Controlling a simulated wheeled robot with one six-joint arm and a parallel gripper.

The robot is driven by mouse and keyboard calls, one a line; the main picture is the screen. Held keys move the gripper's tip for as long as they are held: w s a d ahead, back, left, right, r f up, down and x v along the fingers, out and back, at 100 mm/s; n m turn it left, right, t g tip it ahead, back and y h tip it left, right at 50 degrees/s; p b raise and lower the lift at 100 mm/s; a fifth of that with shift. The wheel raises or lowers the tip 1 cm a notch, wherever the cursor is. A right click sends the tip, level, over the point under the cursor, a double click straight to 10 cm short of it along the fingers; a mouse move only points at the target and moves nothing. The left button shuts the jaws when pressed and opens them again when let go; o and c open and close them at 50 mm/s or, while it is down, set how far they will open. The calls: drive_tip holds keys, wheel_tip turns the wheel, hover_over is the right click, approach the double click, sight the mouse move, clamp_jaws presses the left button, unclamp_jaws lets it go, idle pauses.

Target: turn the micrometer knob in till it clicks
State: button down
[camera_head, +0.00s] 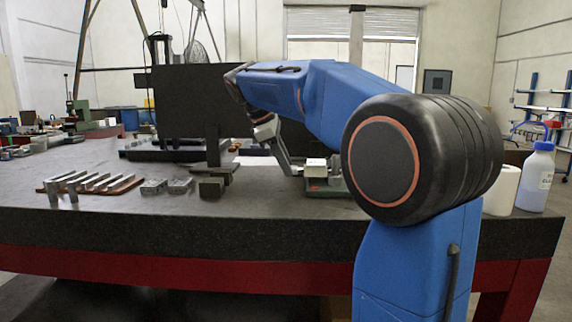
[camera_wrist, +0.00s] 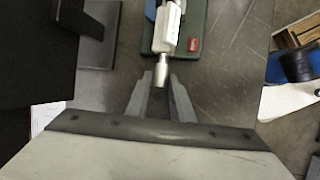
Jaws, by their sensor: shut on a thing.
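The micrometer sits on a green base (camera_head: 322,188) near the middle of the table, to the left of my arm's large black joint. In the wrist view its pale body (camera_wrist: 167,32) lies over the green base (camera_wrist: 211,32), with a red label beside it. The silver micrometer knob (camera_wrist: 161,72) points towards my gripper (camera_wrist: 161,79). The fingertips are on either side of the knob's end and shut on it. In the head view my gripper (camera_head: 291,168) reaches the micrometer from the left; the knob itself is hard to make out there.
A dark upright plate on a stand (camera_head: 185,110) is left of my gripper. Metal blocks (camera_head: 167,186) and a wooden rack of bars (camera_head: 95,184) lie farther left. A white roll (camera_head: 502,190) and a blue-capped bottle (camera_head: 537,180) stand at right.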

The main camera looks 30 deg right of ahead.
drive_tip(key=shift+s+a+f+m+t+h, duration=0.15)
drive_tip(key=shift+t+h, duration=0.2)
drive_tip(key=shift+t, duration=0.2)
drive_tip(key=shift+s+a+r+m+t+h, duration=0.15)
drive_tip(key=shift+t+h, duration=0.2)
drive_tip(key=shift+t, duration=0.2)
drive_tip(key=t, duration=0.1)
drive_tip(key=h, duration=0.1)
drive_tip(key=t+h, duration=0.1)
drive_tip(key=shift+s+a+f+m+t, duration=0.1)
drive_tip(key=shift+s+f+m+t, duration=0.2)
drive_tip(key=shift+f+m, duration=0.1)
drive_tip(key=t+h, duration=0.1)
drive_tip(key=h, duration=0.1)
drive_tip(key=f+m+t+h, duration=0.1)
drive_tip(key=t, duration=0.1)
drive_tip(key=shift+s+a+h, duration=0.1)
drive_tip(key=shift+h, duration=0.3)
drive_tip(key=shift+m+t, duration=0.3)
drive_tip(key=c, duration=1.6)
unclamp_jaws()
drive_tip(key=shift+o, duration=0.2)
drive_tip(key=shift+a, duration=0.1)
drive_tip(key=v, duration=1.7)
